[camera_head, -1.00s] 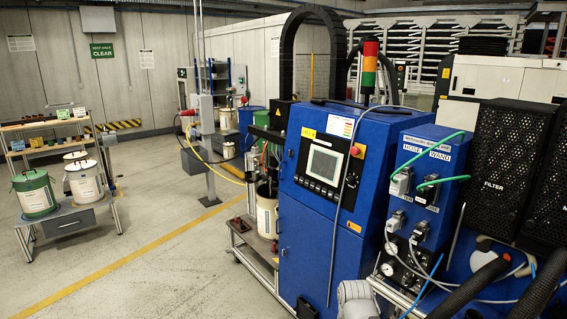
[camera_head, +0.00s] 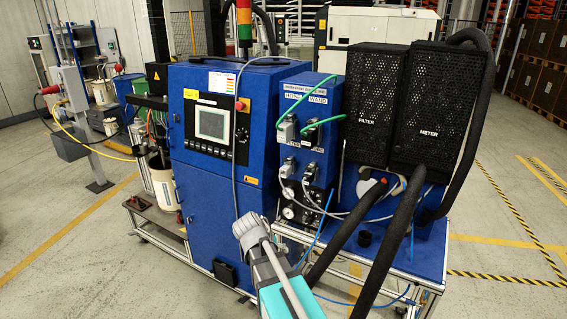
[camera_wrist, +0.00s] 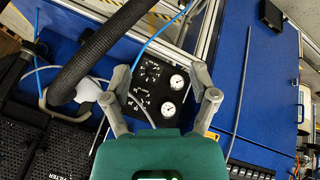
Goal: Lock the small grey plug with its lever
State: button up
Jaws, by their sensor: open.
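Several grey plugs sit on the blue connector box labelled HOSE and WAND in the head view. The upper pair, a left plug (camera_head: 287,130) and a right plug (camera_head: 310,132), carry green cables. The lower pair, a left plug (camera_head: 288,168) and a right plug (camera_head: 311,172), are smaller and grey. I cannot tell which is the task's plug, nor how its lever stands. In the wrist view my gripper (camera_wrist: 163,86) is open and empty, its two fingers spread above a black panel with round gauges (camera_wrist: 168,108). The lower plugs are not clear in the wrist view.
The blue cabinet (camera_head: 205,215) with a screen stands left of the connector box. Black FILTER (camera_head: 372,105) and METER (camera_head: 436,112) housings stand right. A thick black hose (camera_head: 400,230) curves in front; it also shows in the wrist view (camera_wrist: 98,50). Thin cables hang near the panel.

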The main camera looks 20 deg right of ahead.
jog(key=w+d+r+m+t+h, duration=0.4)
jog(key=w+r, duration=0.3)
jog(key=w, duration=0.4)
jog(key=m+t+h+b, duration=0.1)
jog(key=t+h, duration=0.3)
jog(key=h, duration=0.1)
send_near(285, 159)
jog(key=v, duration=0.4)
jog(key=shift+s+f, duration=0.2)
jog(key=shift+s, duration=0.1)
jog(key=shift+d, duration=0.1)
jog(key=x, duration=1.3)
jog(key=shift+w+d, duration=0.15)
jog(key=shift+w, duration=0.25)
jog(key=shift+f, duration=0.1)
grip_shut()
